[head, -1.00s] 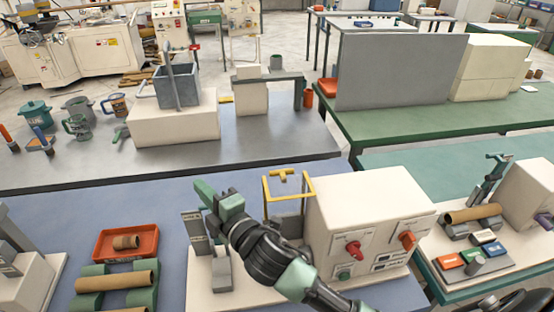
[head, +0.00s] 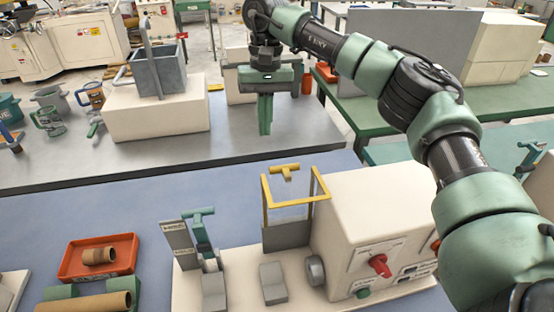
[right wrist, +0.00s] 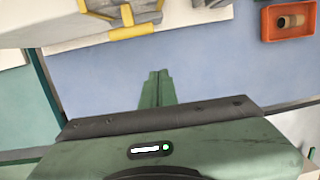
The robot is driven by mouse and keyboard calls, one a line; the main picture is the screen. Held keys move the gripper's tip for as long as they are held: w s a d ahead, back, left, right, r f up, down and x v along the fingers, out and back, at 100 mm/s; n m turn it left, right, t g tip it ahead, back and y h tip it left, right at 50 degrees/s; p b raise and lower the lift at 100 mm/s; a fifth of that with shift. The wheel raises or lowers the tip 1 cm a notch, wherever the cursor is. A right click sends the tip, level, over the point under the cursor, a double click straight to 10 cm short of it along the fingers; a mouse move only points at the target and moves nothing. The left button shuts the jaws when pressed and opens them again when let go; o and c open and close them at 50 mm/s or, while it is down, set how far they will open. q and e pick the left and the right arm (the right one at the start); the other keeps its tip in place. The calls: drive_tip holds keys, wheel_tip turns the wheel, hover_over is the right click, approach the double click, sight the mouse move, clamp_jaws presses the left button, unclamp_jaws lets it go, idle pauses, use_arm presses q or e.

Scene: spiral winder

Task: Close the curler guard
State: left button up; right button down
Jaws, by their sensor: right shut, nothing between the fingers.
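The curler machine has a cream housing (head: 375,215) on a cream base. The yellow guard frame (head: 322,188) with a yellow T-handle (head: 285,170) stands upright beside the housing, above a grey block (head: 286,236). Part of the yellow frame shows at the top of the right wrist view (right wrist: 132,32). My right gripper (head: 265,130) is shut and empty, its fingers pointing down, behind and above the guard and apart from it. Its closed fingers also show in the right wrist view (right wrist: 157,80). My left gripper is not in view.
A teal lever clamp (head: 200,235) and a grey upright plate (head: 179,242) stand at the base's left end. A red knob (head: 380,265) is on the housing front. An orange tray (head: 72,268) holds a cardboard ring. Blue table surface (head: 120,200) is clear behind.

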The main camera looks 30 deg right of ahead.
drive_tip(key=s+d+f+p, duration=0.1)
drive_tip(key=s+f+p, duration=0.4)
drive_tip(key=f, duration=0.1)
drive_tip(key=shift+s+f+h, duration=0.15)
drive_tip(key=shift+f+h, duration=0.15)
drive_tip(key=shift+h, duration=0.1)
idle(0.5)
